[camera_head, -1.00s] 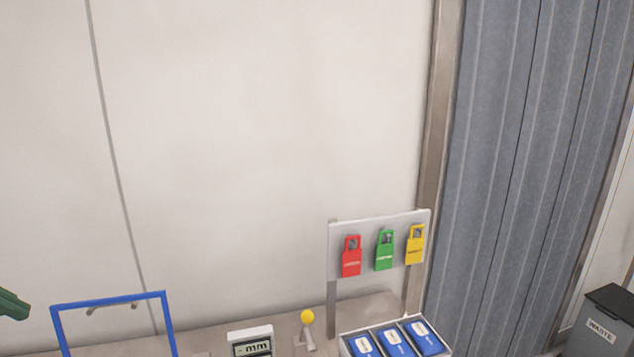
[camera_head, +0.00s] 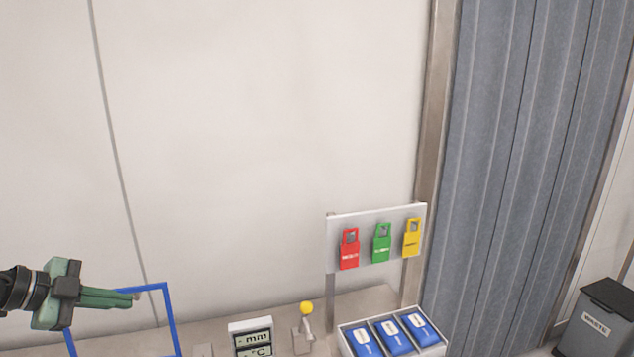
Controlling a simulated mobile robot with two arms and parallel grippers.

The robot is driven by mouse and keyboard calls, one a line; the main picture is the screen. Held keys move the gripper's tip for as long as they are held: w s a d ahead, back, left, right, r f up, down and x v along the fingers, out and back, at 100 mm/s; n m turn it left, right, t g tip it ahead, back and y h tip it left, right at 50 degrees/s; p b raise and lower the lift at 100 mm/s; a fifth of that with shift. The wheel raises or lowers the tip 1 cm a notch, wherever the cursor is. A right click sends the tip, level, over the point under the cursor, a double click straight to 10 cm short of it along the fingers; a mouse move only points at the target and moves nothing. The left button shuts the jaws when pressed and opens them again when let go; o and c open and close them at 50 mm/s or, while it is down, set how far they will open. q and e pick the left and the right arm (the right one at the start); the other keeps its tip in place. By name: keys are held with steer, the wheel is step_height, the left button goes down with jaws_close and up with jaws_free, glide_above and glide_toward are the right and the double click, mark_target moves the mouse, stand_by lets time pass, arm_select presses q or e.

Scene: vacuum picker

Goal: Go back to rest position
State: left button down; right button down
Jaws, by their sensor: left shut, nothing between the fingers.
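My left gripper (camera_head: 132,298) reaches in from the left edge, its green fingers pointing right. It is shut, with nothing between the fingers. It shows in front of a blue frame (camera_head: 171,318) standing at the left of the bench, and hides the frame's left part. I cannot tell whether it touches the frame. My right gripper is out of view.
On the bench (camera_head: 375,301) stand a display (camera_head: 252,338), a lever with a yellow knob (camera_head: 306,309) and a tray (camera_head: 436,350) of blue packs. A board (camera_head: 345,222) holds red, green and yellow padlocks. A waste bin (camera_head: 598,325) stands far right.

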arm_select(q)
steer(key=w+d+r+n+t+h, duration=0.1)
steer(key=w+d+n+t+h, duration=0.2)
steer(key=d+t, duration=0.9)
steer(key=s+a+f+n+g+y, duration=0.1)
steer(key=s+f+n+g+y, duration=0.3)
steer(key=s+f+n+y, duration=0.4)
steer(key=s+a+f+n+g+y, duration=0.1)
steer(key=s+f+n+g+y, duration=0.35)
steer(key=f, duration=0.65)
steer(key=s+d+f+g+h, duration=0.1)
steer(key=s+d+f+g, duration=0.15)
steer(key=s, duration=0.45)
steer(key=s+d+f+g+h, duration=0.1)
steer(key=s+d+f+g, duration=0.2)
steer(key=s, duration=0.4)
steer(key=s+d+f+g, duration=0.2)
steer(key=s+f, duration=0.2)
steer(key=s, duration=0.3)
step_height(320, 180, down, 37)
steer(key=s+g+b, duration=0.1)
steer(key=s+b, duration=0.1)
steer(key=b, duration=0.7)
steer(key=s+a+f+g+b, duration=0.1)
steer(key=s+a+f+b, duration=0.2)
steer(key=s+f, duration=1.3)
step_height(320, 180, down, 4)
steer(key=shift+s+a+f+g+b, duration=0.1)
steer(key=shift+s+a+g+b, duration=0.15)
steer(key=shift+b, duration=0.95)
